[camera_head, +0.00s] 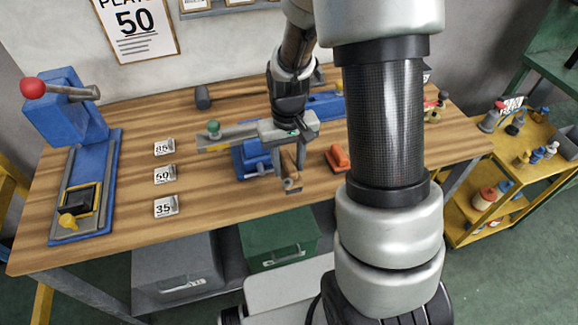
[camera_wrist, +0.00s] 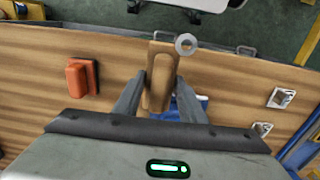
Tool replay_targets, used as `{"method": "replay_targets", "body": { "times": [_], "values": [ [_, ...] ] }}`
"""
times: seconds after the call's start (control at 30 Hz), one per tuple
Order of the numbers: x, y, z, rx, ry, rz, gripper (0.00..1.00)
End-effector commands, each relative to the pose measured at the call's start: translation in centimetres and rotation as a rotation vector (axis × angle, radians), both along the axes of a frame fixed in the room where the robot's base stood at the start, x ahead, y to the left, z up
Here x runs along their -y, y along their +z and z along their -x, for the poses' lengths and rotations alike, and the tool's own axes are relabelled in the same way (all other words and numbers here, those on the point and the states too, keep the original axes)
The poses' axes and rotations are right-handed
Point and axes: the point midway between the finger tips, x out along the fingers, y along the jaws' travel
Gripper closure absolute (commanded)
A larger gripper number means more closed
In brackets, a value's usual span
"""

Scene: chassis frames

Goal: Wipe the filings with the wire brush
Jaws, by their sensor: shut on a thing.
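My gripper (camera_head: 290,160) is shut on a tan wooden piece with a grey metal ring at its end, which appears to be the wire brush (camera_head: 291,170). In the wrist view my gripper (camera_wrist: 160,82) has one finger on each side of the brush's wood (camera_wrist: 157,92). The brush is over the front part of the wooden workbench (camera_head: 110,205); I cannot tell whether it touches the top. Its bristles do not show. I cannot make out any filings in either view.
A blue vise (camera_head: 253,158) stands just left of my gripper. An orange block with a dark side (camera_head: 338,157) lies to the right. Number tags (camera_head: 165,176) and a blue press (camera_head: 75,130) are farther left. Bare bench lies between the tags and the vise.

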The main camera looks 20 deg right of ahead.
Motion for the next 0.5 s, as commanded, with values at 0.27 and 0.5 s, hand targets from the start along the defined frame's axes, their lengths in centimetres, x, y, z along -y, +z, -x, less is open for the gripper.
{"method": "replay_targets", "body": {
  "times": [0.27, 0.5],
  "values": [
    [0.0, 2.6, -0.5, 0.001, 0.0, 0.0, 0.84],
    [0.0, 2.7, -0.5, 0.0, 0.0, 0.0, 0.84]
  ]
}}
